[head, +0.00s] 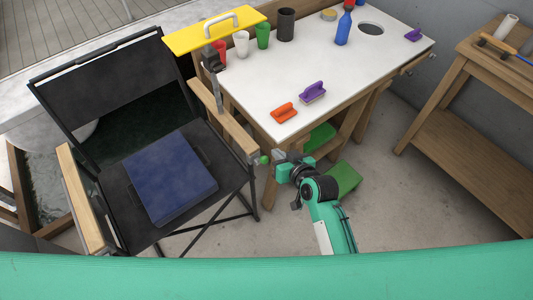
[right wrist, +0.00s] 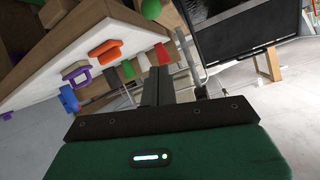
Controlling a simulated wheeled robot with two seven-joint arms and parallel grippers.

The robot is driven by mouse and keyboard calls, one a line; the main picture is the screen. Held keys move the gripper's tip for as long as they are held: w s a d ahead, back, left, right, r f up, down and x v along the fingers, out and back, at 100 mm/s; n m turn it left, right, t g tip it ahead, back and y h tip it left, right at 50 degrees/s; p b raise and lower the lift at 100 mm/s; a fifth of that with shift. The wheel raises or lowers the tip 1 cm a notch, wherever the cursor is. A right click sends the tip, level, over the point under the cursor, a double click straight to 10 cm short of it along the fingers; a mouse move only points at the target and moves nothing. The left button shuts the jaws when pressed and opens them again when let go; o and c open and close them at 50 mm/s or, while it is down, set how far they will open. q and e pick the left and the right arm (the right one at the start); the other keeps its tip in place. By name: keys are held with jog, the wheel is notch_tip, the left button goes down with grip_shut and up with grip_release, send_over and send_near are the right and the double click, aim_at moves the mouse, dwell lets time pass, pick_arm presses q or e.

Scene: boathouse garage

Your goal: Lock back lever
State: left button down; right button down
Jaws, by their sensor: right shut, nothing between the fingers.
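A black folding chair (head: 95,95) with wooden armrests stands at the left. A lever with a round green knob (head: 264,160) sticks out by the front end of its right armrest (head: 232,133). My right gripper (head: 281,163) is just right of the knob. It is shut and empty, and I cannot tell whether it touches the knob. In the right wrist view its dark fingers (right wrist: 158,86) are together, with the chair (right wrist: 240,28) at the upper right and a thin metal rod (right wrist: 189,60) beside them. My left gripper is out of view.
A white-topped workbench (head: 330,65) stands right behind my gripper, holding cups, a blue bottle (head: 343,27), an orange brush (head: 284,112) and a purple brush (head: 312,93). A blue cushion (head: 170,178) lies on the seat. A wooden shelf table (head: 470,125) stands right.

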aim_at(266, 158)
jog(key=w+a+f, duration=0.1)
jog(key=f, duration=0.1)
jog(key=w+a+f+p, duration=0.1)
jog(key=w+f, duration=0.1)
jog(key=w+a+f+p, duration=0.1)
jog(key=w+a+f, duration=0.1)
jog(key=shift+w, duration=0.1)
jog(key=shift+s+d+f, duration=0.15)
jog(key=shift+s+f, duration=0.1)
jog(key=shift+s, duration=0.15)
jog(key=shift+f, duration=0.1)
